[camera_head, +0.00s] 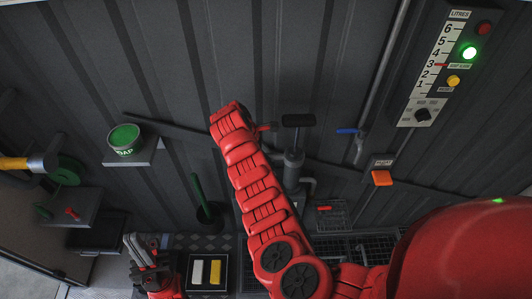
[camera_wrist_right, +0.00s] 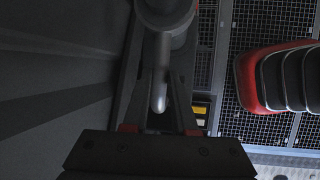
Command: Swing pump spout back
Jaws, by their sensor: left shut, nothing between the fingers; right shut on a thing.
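The grey hand pump (camera_head: 293,168) with a black T-handle (camera_head: 298,120) stands by the ribbed wall, partly behind my red right arm. The right gripper's fingertips are hidden in the head view. My left gripper (camera_head: 137,248) is shut and empty at the lower left, well away from the pump.
A gauge panel (camera_head: 436,70) with a lit green lamp is at upper right. A green tin (camera_head: 124,138) sits on a shelf. A tray (camera_head: 190,272) holds white and yellow blocks.

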